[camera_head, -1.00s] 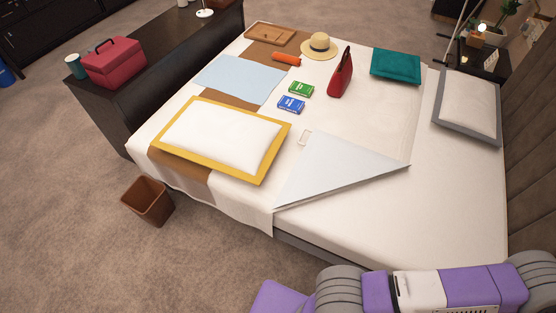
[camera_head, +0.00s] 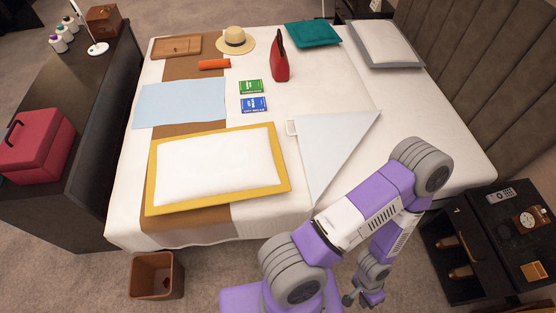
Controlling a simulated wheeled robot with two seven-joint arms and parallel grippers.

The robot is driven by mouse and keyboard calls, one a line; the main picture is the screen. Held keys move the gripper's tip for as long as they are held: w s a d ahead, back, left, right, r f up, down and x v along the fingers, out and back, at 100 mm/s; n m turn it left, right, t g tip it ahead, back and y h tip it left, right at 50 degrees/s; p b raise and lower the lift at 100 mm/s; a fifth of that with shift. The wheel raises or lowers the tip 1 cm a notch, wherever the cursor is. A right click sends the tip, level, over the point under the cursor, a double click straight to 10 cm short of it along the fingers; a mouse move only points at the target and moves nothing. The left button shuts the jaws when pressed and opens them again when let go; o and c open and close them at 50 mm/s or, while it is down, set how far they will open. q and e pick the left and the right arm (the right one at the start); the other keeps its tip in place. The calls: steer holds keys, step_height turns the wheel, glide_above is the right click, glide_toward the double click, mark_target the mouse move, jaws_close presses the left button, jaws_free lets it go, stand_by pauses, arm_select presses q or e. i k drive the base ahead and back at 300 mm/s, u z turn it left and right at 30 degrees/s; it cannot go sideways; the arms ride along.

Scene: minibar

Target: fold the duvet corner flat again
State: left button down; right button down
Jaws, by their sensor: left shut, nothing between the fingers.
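The duvet is white with a brown band (camera_head: 205,68) and covers the bed. Its folded corner (camera_head: 333,145) shows as a pale blue-grey triangle lying on top near the bed's front right. My left arm reaches up in front of the fold's lower right part and bends back down. My left gripper (camera_head: 360,299) hangs at the bottom of the view, off the bed's near side and away from the fold. It is shut and empty. My right gripper is not in view.
A yellow-bordered white pillow (camera_head: 283,184) lies left of the fold. A dark nightstand (camera_head: 480,265) stands right of my arm. A brown bin (camera_head: 157,276) stands on the floor.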

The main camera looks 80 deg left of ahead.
mark_target(327, 141)
steer(key=u, duration=0.4)
steer(key=k, duration=0.75)
steer(key=u, duration=1.35)
steer(key=i, duration=1.05)
